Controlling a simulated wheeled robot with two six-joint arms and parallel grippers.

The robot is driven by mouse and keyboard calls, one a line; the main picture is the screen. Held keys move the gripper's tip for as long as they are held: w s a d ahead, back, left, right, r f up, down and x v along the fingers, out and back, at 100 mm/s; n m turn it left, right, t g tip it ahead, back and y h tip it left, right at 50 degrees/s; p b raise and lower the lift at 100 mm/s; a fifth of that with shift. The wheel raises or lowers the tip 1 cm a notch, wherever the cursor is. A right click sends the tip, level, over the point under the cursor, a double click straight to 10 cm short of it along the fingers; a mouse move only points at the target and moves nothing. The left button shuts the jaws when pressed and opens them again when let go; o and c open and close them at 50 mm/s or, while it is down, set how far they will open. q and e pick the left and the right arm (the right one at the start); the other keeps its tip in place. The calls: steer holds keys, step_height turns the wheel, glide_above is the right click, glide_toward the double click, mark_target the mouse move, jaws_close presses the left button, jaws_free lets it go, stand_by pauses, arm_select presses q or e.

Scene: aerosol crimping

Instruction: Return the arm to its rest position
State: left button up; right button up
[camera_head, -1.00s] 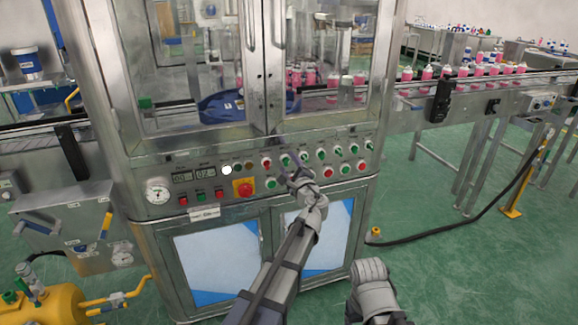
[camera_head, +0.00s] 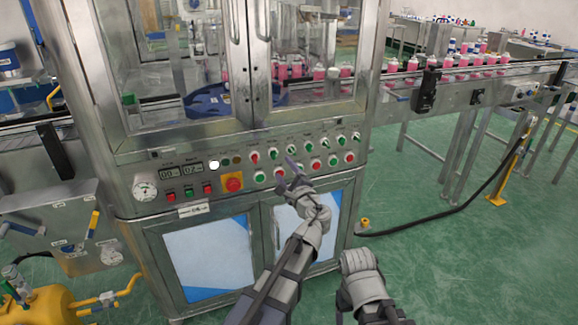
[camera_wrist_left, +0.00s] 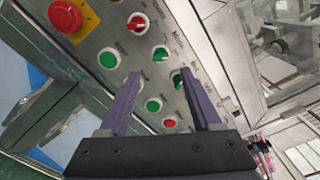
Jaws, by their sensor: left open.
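My left arm (camera_head: 292,262) reaches up from the bottom of the head view toward the control panel (camera_head: 215,203) of a steel machine. Its gripper (camera_head: 287,174) is in front of the panel's lower button rows. In the left wrist view the gripper's two purple fingers (camera_wrist_left: 160,76) are spread apart with nothing between them. Green and red buttons show between and beyond them. I cannot tell whether a fingertip touches the panel. Part of my right arm (camera_head: 362,278) shows at the bottom right; its gripper is not visible.
A red emergency button (camera_head: 232,182) stands out on the panel, also in the wrist view (camera_wrist_left: 66,15). A conveyor (camera_head: 470,80) with pink bottles runs to the right. A yellow tank (camera_head: 55,303) is at lower left. A black cable (camera_head: 440,228) lies on open green floor.

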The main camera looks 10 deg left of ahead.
arm_select(q)
steer(key=s+d+n+g+h+p, duration=0.3)
steer(key=s+p, duration=0.4)
steer(key=s, duration=0.3)
steer(key=s+d+n+g+h+p, duration=0.3)
steer(key=s+d+n+g+p, duration=0.2)
steer(key=s, duration=0.5)
steer(key=s+d+r+n+g+h+p, duration=0.1)
steer(key=s+d+n+g+h+p, duration=0.1)
steer(key=s+d+n+g+p, duration=0.2)
steer(key=s+n+g+p, duration=0.1)
steer(key=s+g+p, duration=0.2)
steer(key=s+p, duration=0.3)
steer(key=shift+d+h+p, duration=0.2)
steer(key=shift+h+p, duration=0.1)
steer(key=shift+h, duration=0.1)
